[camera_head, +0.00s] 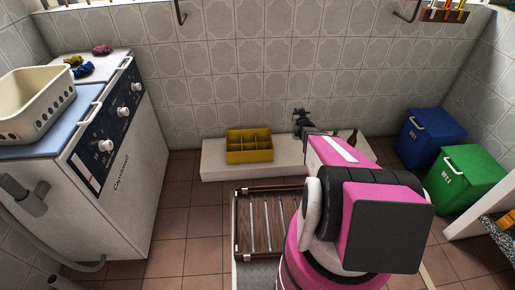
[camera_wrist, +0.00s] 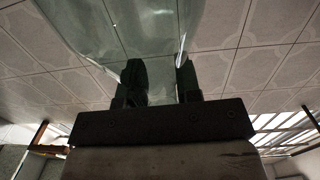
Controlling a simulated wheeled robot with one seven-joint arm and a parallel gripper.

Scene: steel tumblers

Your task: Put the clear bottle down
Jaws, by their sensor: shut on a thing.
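The clear bottle (camera_wrist: 115,28) fills the upper middle of the wrist view, see-through and faintly green, with wall tiles showing through it. My gripper (camera_wrist: 160,75) is shut on it, with one dark finger on either side of its lower part in the picture. The bottle's far end is cut off by the frame edge. In the head view my pink and black arm reaches toward the low ledge by the wall. There the clear bottle cannot be made out, and my fingers are not clearly visible.
A yellow divided crate (camera_head: 249,147) stands on the white ledge (camera_head: 216,160), with bare ledge to its left. A dark tap (camera_head: 301,121) and a brown bottle (camera_head: 352,138) are close to my arm. A slatted wooden rack (camera_head: 243,222), blue bin (camera_head: 428,138) and green bin (camera_head: 466,176) are nearby.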

